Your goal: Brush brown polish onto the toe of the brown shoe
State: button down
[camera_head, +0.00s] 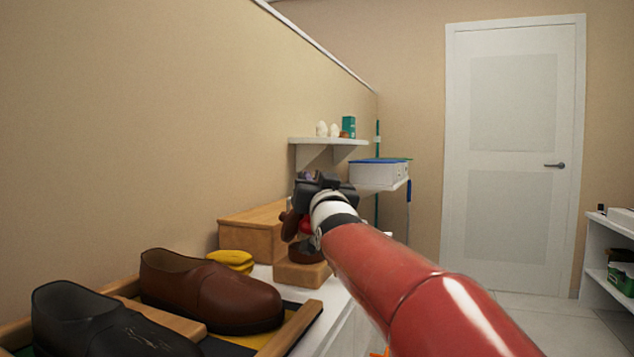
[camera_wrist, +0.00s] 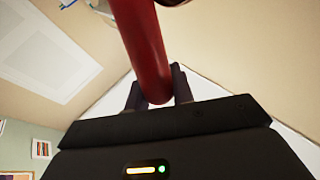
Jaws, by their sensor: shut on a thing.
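The brown shoe (camera_head: 212,293) lies in a wooden-framed tray (camera_head: 285,335) at the lower left of the head view, toe pointing right. A black shoe (camera_head: 100,325) is in front of it. My gripper (camera_head: 322,186) is up and to the right of the brown shoe, well apart from it. In the wrist view my gripper (camera_wrist: 158,90) is shut on a reddish-brown rounded handle (camera_wrist: 143,45), seemingly the brush; its far end is cut off. A dark brown round thing (camera_head: 306,254), perhaps the polish, sits on a wooden block (camera_head: 300,274) below my gripper, partly hidden.
A yellow cloth (camera_head: 231,259) and a wooden box (camera_head: 252,228) stand behind the tray by the wall. A wall shelf (camera_head: 330,143) and a white bin with a coloured lid (camera_head: 378,173) are farther back. A white shelf unit (camera_head: 605,245) stands at right, beyond open floor.

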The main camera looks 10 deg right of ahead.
jog(key=shift+f+b, duration=0.75)
jog(key=shift+b, duration=0.05)
dwell(1.8)
jog(key=shift+r, duration=0.1)
jog(key=shift+r+p, duration=2.4)
jog(key=shift+r, duration=1.25)
jog(key=shift+s, duration=0.15)
